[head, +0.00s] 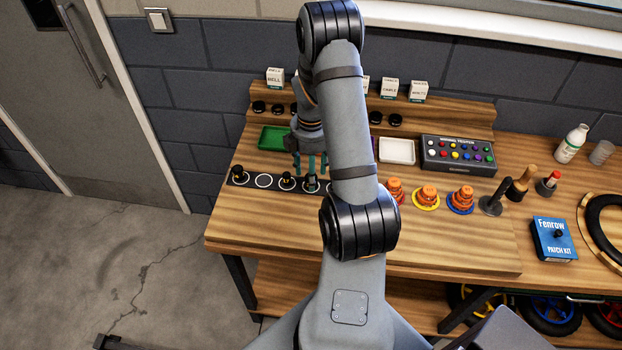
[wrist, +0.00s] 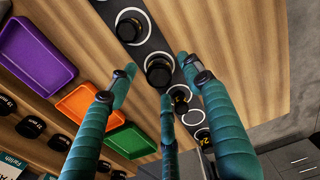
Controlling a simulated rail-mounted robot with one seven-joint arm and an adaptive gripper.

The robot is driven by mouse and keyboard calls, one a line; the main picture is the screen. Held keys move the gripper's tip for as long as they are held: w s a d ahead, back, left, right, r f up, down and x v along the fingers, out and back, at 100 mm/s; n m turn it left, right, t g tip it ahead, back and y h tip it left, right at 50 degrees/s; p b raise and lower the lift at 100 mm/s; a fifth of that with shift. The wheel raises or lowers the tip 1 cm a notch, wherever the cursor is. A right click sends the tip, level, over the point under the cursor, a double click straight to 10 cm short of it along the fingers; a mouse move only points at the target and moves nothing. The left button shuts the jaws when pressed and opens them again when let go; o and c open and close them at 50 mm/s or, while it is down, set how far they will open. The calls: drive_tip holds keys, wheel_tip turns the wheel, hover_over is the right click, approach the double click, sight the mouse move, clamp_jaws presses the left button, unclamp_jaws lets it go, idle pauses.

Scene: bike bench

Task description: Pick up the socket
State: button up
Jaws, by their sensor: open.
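Several black sockets stand on a dark strip with white rings. In the wrist view, one black socket (wrist: 159,72) sits in a ring between my fingertips, with no visible grip on it. My gripper (head: 311,172) has teal fingers, spread open above the strip (head: 251,179); it also shows in the wrist view (wrist: 157,78). Another socket (wrist: 131,26) sits one ring further up that view, and smaller ones (wrist: 180,96) sit below. In the head view, sockets show at the strip's left end (head: 238,172) and just left of my gripper (head: 287,182). My arm hides the strip's right part.
Green (wrist: 130,141), orange (wrist: 90,103) and purple (wrist: 36,56) trays lie beside the strip. Orange stacked pieces (head: 427,194), a wiring tester box (head: 458,155) and a blue patch kit (head: 553,239) are to the right. The bench front (head: 270,228) is clear.

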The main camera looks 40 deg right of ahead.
drive_tip(key=shift+f, duration=1.35)
drive_tip(key=shift+w, duration=0.1)
drive_tip(key=shift+c, duration=1.3)
clamp_jaws()
